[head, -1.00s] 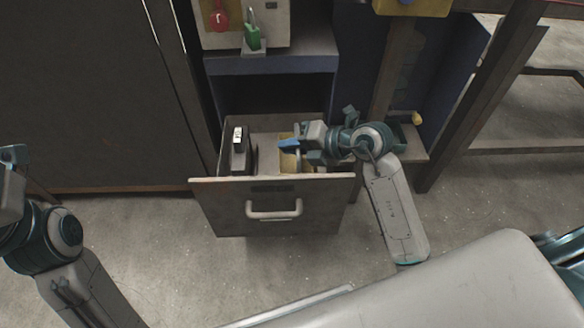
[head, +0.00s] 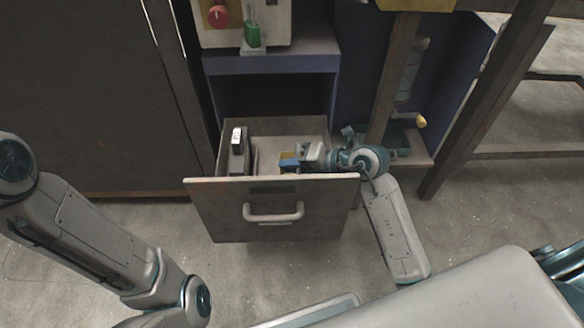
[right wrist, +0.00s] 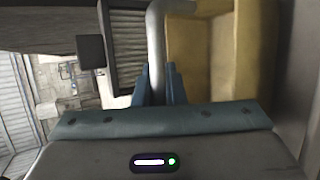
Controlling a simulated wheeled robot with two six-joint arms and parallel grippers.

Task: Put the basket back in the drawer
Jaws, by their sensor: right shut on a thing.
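The drawer (head: 215,212) is pulled open at the bottom of the cabinet. My right gripper (head: 284,166) reaches into its right half from the right. In the right wrist view its blue fingertips (right wrist: 158,82) are closed around a pale upright rod (right wrist: 156,48). I cannot tell for certain whether this rod is part of the basket. A yellow container (right wrist: 201,50) is right of the rod; only a small yellow part (head: 287,155) shows in the head view. A dark ribbed part (right wrist: 126,50) is left of the rod. My left gripper is out of view.
A dark box with a white top (head: 237,146) stands in the drawer's left part. A shelf (head: 270,64) is above the drawer. A wooden post (head: 393,80) and a teal bin (head: 402,140) are right of my right gripper. The floor in front is bare.

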